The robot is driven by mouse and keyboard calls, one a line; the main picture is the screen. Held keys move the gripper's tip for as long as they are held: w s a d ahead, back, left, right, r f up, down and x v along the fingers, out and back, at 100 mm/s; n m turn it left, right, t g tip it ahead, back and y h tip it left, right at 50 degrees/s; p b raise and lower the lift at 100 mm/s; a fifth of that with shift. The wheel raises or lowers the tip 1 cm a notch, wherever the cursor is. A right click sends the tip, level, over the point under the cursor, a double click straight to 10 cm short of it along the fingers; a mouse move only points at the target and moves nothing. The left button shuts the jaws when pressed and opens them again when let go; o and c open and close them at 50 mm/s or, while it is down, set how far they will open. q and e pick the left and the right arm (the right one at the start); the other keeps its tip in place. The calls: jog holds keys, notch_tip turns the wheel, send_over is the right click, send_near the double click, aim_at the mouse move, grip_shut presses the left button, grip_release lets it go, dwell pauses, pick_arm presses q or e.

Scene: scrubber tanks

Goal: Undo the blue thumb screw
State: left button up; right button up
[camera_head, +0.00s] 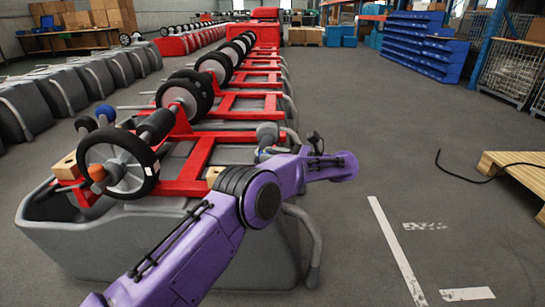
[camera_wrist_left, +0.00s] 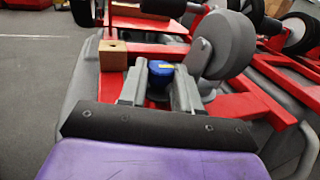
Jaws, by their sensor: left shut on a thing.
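The blue thumb screw (camera_wrist_left: 160,68) shows in the left wrist view, at the upper middle, beside a grey caster wheel on the red frame. My left gripper (camera_wrist_left: 159,88) has its two grey fingers on either side of the screw and is shut on it. The screw's lower part is partly hidden between the fingers. My right gripper is in neither view.
The near grey tank (camera_head: 100,245) carries a red frame with a black-tyred wheel (camera_head: 118,163). The grey caster wheel (camera_wrist_left: 224,45) stands close right of the fingers, and a wooden block (camera_wrist_left: 113,55) close left. Open floor lies right, before a pallet (camera_head: 515,170).

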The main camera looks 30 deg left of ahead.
pick_arm(q)
jog(key=shift+f, duration=0.15)
jog(key=o, duration=1.1)
jog(key=shift+c, duration=0.2)
jog(key=shift+a+t, duration=0.1)
jog(key=shift+t, duration=0.2)
